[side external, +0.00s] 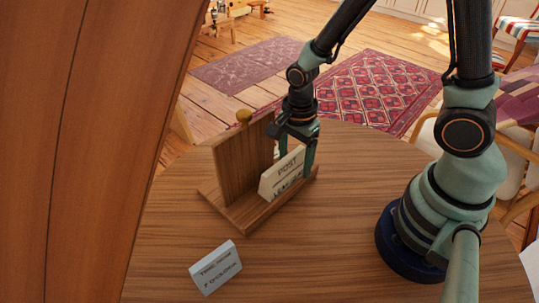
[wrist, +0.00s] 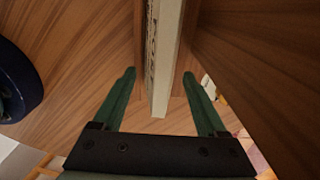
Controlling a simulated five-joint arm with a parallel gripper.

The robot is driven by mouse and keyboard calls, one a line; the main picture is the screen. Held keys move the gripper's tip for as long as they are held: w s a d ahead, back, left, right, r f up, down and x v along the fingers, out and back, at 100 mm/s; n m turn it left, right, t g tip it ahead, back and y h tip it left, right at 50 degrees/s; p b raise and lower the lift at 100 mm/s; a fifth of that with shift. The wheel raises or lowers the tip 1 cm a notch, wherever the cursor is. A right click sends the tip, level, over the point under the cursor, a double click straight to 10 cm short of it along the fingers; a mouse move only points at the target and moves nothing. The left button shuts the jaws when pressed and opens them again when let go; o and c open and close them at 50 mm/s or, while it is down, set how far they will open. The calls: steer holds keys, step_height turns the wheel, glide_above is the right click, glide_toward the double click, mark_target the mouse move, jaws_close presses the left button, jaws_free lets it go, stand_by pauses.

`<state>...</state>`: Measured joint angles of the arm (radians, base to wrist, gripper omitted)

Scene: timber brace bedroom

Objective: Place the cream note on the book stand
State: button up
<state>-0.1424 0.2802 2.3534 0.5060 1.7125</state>
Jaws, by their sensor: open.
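In the wrist view the note's pale edge (wrist: 164,75) lies between the two open fingers of my gripper (wrist: 159,74), with a gap visible on both sides. The stand's panel (wrist: 255,70) rises to the right there. The note's lower edge and its contact with the base are partly unclear.
A pale grey-white card block (side external: 216,267) with dark print rests on the round wooden table (side external: 310,255) in front of the stand. A large wooden post (side external: 80,140) fills the left. The table's front middle is clear.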

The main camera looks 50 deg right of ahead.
step_height(320, 180, up, 12)
steer(key=shift+r, duration=0.1)
steer(key=d+r+n+t, duration=0.2)
steer(key=r+n, duration=0.2)
steer(key=n, duration=0.5)
steer(key=s+d+r+n+t, duration=0.1)
steer(key=d+r+n+t, duration=0.1)
steer(key=r+n, duration=0.3)
steer(key=n+t, duration=0.1)
steer(key=n, duration=0.3)
steer(key=shift+s+d+t, duration=0.15)
steer(key=shift+s+t, duration=0.05)
steer(key=shift+t, duration=0.1)
stand_by(0.6)
